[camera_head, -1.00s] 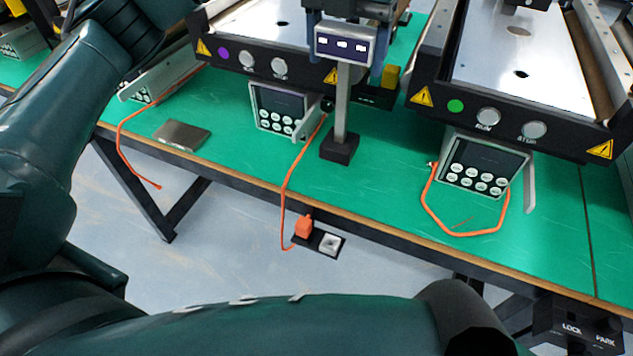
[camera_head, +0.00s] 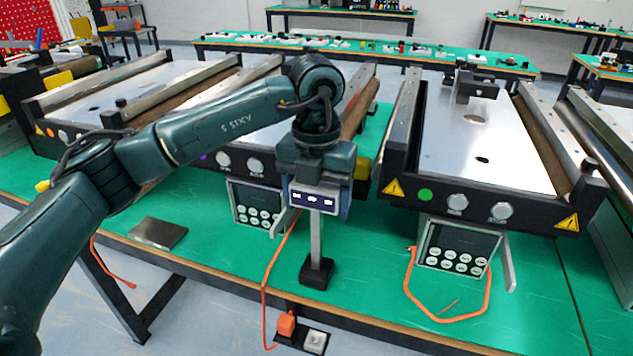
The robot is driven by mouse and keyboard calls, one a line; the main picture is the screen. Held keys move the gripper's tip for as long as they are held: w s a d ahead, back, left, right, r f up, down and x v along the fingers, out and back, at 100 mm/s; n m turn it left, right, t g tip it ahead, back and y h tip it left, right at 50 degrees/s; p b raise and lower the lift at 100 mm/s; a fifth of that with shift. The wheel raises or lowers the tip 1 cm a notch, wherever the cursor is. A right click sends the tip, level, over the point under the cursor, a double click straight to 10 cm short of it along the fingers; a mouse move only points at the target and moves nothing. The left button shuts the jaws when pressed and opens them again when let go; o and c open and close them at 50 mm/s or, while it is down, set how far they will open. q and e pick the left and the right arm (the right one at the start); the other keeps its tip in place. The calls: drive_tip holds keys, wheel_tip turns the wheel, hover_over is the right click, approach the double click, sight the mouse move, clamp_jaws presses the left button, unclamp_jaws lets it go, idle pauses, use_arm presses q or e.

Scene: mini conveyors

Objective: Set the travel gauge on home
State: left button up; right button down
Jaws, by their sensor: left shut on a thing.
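My left gripper (camera_head: 313,172) hangs upright over the front of the green table, its fingers largely hidden behind a small display head. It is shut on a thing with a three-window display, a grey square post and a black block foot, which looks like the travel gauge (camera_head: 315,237). The gauge stands upright in the grip, between the middle and right conveyors, near the front edge. I cannot tell whether its foot touches the table. I can make out no readable home mark. My right gripper is out of view.
The middle conveyor (camera_head: 100,95) and right conveyor (camera_head: 500,135) stand behind, with keypads (camera_head: 460,248) on their fronts. A yellow block (camera_head: 362,168) is beside the gauge. Orange cables (camera_head: 268,290) run over the edge. A flat grey plate (camera_head: 158,232) lies left. Table between keypads is mostly clear.

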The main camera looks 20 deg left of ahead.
use_arm(q)
drive_tip(key=shift+f, duration=0.5)
drive_tip(key=o, duration=1.6)
drive_tip(key=shift+f, duration=0.15)
drive_tip(key=o, duration=0.4)
drive_tip(key=shift+r, duration=0.35)
wheel_tip(320, 180, up, 12)
drive_tip(key=shift+f, duration=0.15)
drive_tip(key=shift+s+f, duration=0.1)
drive_tip(key=shift+s, duration=0.05)
